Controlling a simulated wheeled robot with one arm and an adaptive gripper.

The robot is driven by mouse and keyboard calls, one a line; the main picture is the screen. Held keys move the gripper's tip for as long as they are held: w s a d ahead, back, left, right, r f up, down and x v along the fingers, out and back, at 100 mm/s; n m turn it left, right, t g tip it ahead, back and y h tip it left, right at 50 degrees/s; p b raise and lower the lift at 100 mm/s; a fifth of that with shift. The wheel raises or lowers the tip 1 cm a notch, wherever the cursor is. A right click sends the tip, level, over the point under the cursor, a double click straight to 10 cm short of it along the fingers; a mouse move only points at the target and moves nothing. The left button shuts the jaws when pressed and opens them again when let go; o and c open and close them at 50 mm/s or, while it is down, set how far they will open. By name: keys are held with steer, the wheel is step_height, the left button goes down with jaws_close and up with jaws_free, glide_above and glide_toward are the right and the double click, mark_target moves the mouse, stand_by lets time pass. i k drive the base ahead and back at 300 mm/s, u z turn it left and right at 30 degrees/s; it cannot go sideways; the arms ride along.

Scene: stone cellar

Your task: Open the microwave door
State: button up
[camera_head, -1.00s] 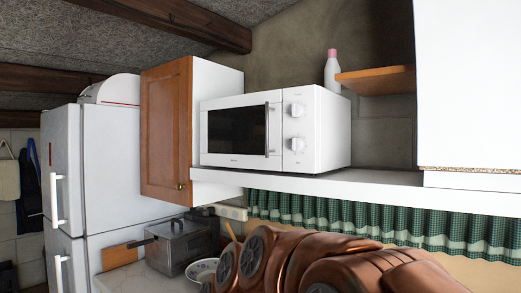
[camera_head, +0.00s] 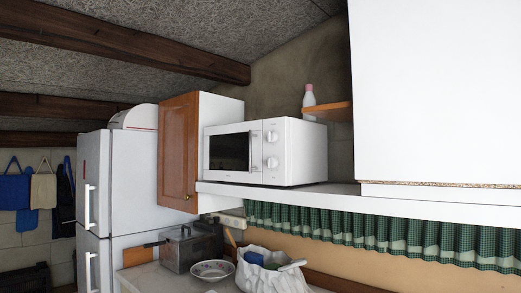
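A white microwave (camera_head: 297,152) stands on a white shelf above the counter. Its dark-windowed door (camera_head: 229,151) is shut, with a vertical handle (camera_head: 252,151) at the door's right edge. Two round knobs are on the panel to the right of the handle. My gripper and arm are not in view.
A wooden cabinet door (camera_head: 178,150) stands just left of the microwave. The white shelf (camera_head: 300,194) runs right to a large white cabinet (camera_head: 440,90). Below are a green checked curtain (camera_head: 340,222), a bowl (camera_head: 212,269), a white bag-like container (camera_head: 270,275) and a metal box-shaped appliance (camera_head: 190,248). A fridge (camera_head: 135,180) stands left.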

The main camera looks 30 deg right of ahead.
mark_target(233, 152)
steer(key=z, duration=0.7)
steer(key=k, duration=0.15)
steer(key=u, duration=1.6)
steer(key=i, duration=1.9)
steer(key=z, duration=0.95)
